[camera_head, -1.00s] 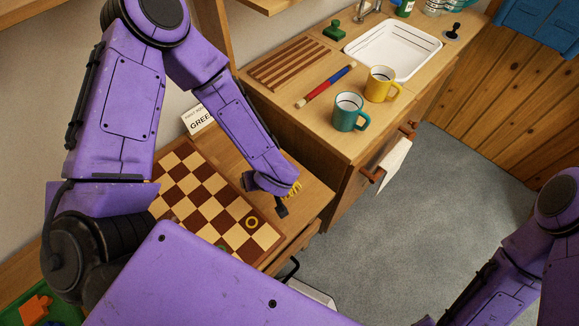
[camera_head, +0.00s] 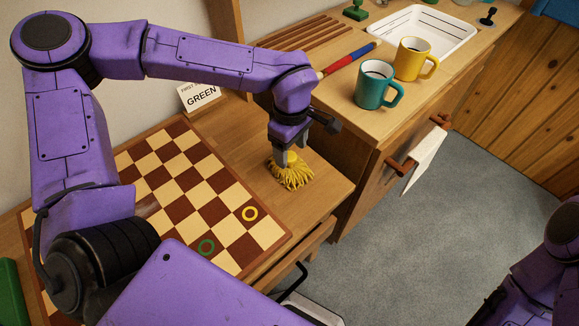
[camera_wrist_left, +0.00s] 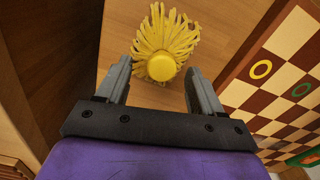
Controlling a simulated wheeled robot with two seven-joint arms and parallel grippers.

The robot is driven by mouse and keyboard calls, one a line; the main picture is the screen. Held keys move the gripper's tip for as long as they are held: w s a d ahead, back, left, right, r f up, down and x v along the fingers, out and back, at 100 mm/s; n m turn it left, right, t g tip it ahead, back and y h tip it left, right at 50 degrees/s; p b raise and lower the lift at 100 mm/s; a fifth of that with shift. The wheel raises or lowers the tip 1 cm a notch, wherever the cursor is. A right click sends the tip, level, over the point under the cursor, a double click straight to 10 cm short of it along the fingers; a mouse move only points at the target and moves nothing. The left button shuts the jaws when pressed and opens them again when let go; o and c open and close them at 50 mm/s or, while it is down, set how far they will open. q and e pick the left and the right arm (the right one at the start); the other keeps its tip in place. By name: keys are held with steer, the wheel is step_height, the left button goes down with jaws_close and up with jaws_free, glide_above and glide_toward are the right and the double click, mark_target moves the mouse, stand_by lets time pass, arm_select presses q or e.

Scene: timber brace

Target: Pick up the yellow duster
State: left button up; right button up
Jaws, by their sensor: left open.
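The yellow duster (camera_head: 291,175) stands on the wooden table beside the checkered board, its shaggy fringe spread on the tabletop. My left gripper (camera_head: 293,150) points down at it from above, with its fingers around the top of the duster. In the left wrist view the duster (camera_wrist_left: 164,45) shows its round yellow top (camera_wrist_left: 161,68) between the tips of my open left gripper (camera_wrist_left: 160,82). A gap shows between the top and each finger. My right gripper is out of view; only part of my right arm shows at the lower right.
The checkered board (camera_head: 187,166) lies left of the duster, with a yellow ring (camera_head: 250,213) and a green ring (camera_head: 206,247) on it. A card reading GREEN (camera_head: 200,96) stands behind. The higher counter to the right holds a teal mug (camera_head: 373,88) and a yellow mug (camera_head: 410,62).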

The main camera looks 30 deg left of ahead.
mark_target(291, 156)
arm_select(q)
step_height(291, 156, down, 4)
steer(key=shift+s+r, duration=0.15)
steer(key=shift+r, duration=0.05)
steer(key=shift+d+r, duration=0.1)
steer(key=c, duration=1.1)
step_height(291, 156, up, 3)
steer(key=d+r, duration=0.1)
steer(key=r, duration=0.1)
steer(key=s+d+r, duration=0.1)
steer(key=r, duration=0.1)
steer(key=s+d+r+p, duration=0.1)
steer(key=d+r, duration=0.1)
steer(key=shift+d, duration=0.1)
steer(key=shift+c, duration=0.2)
steer(key=s+d+r, duration=0.4)
steer(key=d, duration=0.4)
steer(key=shift+s+d, duration=0.15)
